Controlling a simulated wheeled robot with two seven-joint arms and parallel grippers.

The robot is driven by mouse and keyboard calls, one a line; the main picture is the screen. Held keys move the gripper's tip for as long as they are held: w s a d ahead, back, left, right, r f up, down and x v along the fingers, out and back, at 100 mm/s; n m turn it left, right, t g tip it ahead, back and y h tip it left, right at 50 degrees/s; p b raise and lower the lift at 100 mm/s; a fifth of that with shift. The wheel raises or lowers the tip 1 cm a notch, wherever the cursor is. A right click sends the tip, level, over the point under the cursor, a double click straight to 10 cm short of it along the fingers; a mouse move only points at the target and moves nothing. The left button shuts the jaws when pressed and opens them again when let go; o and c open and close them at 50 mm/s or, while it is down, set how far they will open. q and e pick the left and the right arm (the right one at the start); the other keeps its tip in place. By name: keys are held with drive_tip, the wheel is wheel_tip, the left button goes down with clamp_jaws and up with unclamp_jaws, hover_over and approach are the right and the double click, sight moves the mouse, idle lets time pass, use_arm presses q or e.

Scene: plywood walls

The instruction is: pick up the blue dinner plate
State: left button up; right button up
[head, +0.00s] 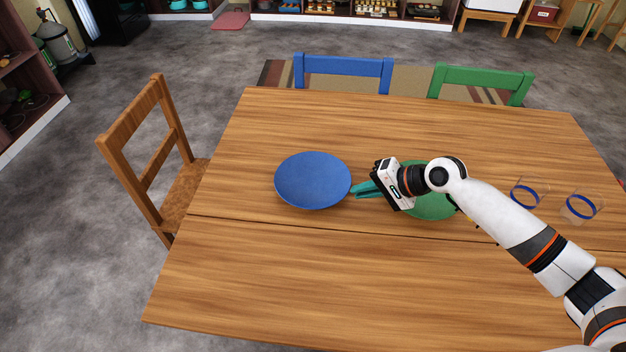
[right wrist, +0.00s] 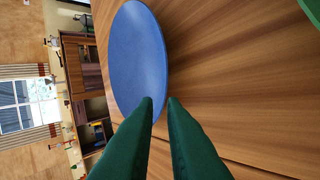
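The blue dinner plate (head: 312,181) lies on the wooden table, left of my right gripper. It also shows in the right wrist view (right wrist: 137,60), just beyond the fingertips. My right gripper (head: 356,190) has dark green fingers and sits at the plate's right edge. In the right wrist view its two fingertips (right wrist: 160,101) are apart, with the plate's rim near the gap between them. I cannot tell whether a finger touches the rim. My left gripper is not in view.
A green plate (head: 432,206) lies on the table (head: 290,265), partly hidden under my right arm. Two clear glasses with blue bands (head: 526,192) (head: 580,207) stand at the right. Wooden (head: 145,145), blue (head: 343,66) and green (head: 482,77) chairs surround the table. The table's front left is clear.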

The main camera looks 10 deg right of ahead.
sight(343, 194)
drive_tip(key=shift+w+a+f, duration=0.35)
drive_tip(key=shift+w+f, duration=0.05)
drive_tip(key=shift+f, duration=0.15)
drive_tip(key=x, duration=0.5)
drive_tip(key=shift+w+d, duration=0.1)
drive_tip(key=shift+w, duration=0.05)
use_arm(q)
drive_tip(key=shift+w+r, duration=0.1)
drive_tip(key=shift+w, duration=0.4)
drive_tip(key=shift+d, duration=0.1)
use_arm(e)
drive_tip(key=shift+c, duration=0.3)
clamp_jaws()
drive_tip(key=shift+r, duration=0.1)
